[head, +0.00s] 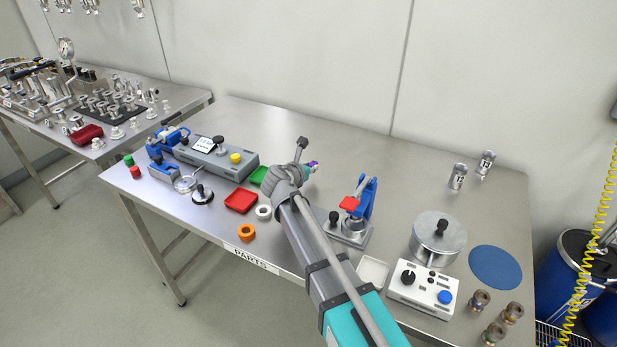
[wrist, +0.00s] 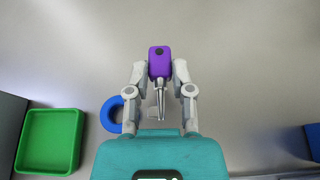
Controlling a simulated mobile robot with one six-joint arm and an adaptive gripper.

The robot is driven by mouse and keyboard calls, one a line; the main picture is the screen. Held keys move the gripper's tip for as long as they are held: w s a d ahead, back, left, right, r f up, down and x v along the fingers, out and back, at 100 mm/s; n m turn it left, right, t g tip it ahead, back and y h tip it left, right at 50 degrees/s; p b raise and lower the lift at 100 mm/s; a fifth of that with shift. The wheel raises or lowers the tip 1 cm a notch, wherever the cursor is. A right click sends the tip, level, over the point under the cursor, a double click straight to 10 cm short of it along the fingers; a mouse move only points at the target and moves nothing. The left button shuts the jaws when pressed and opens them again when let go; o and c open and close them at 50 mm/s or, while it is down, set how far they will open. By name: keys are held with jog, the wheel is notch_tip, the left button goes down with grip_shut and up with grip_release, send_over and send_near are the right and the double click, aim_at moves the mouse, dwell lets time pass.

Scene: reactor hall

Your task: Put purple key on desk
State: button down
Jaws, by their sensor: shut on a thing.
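My gripper (wrist: 160,72) is shut on the purple key (wrist: 159,58) in the wrist view. The purple head sits between the fingertips and the grey metal shaft points back toward the palm. In the head view a small bit of purple (head: 313,163) shows past my wrist; the rest is hidden by my arm. The steel desk (head: 330,140) lies beneath. I cannot tell whether the key touches the desk or is held above it.
A green tray (wrist: 48,140) and a blue ring (wrist: 112,114) lie near my gripper. A red tray (head: 241,201) and a grey device (head: 215,157) are to the left. A blue press (head: 364,200) stands to the right. The desk's back middle is clear.

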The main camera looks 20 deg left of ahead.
jog(key=shift+f, duration=0.1)
jog(key=shift+w+a+f+b, duration=0.2)
jog(key=shift+w+f+b, duration=0.15)
jog(key=shift+f+b, duration=1.55)
jog(key=shift+b, duration=0.1)
jog(key=shift+f, duration=0.15)
jog(key=c, duration=0.8)
grip_release()
jog(key=shift+r, duration=0.2)
jog(key=shift+s+r, duration=0.15)
jog(key=shift+s, duration=0.15)
jog(key=p+v, duration=0.4)
jog(key=v, duration=0.7)
jog(key=shift+s+p, duration=0.2)
jog(key=shift+p, duration=0.1)
